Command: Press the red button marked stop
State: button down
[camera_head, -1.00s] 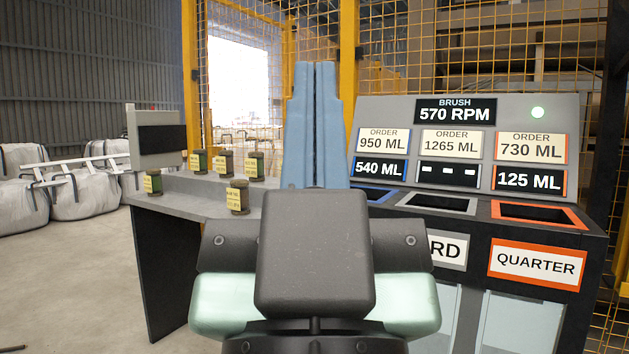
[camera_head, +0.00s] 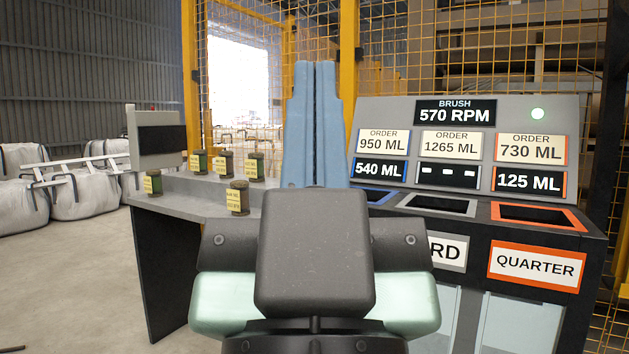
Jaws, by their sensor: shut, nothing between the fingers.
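My gripper (camera_head: 316,66) is in the middle of the head view, with its two long pale blue fingers pointing up and pressed together. Nothing shows between them. The dark wrist block below the fingers hides part of the console and counter behind it. I cannot make out a red button marked stop anywhere in view. A grey console (camera_head: 555,115) stands right of the gripper.
Order panels, an orange-framed opening (camera_head: 580,222) and a QUARTER label (camera_head: 536,264) are on the console. A grey counter (camera_head: 185,202) at left carries several labelled jars (camera_head: 254,166) and a box with a dark screen (camera_head: 160,140). White sacks (camera_head: 78,196) lie on open floor far left.

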notch_tip(320, 180, up, 41)
jog(key=p, duration=4)
jog(key=shift+f, duration=0.15)
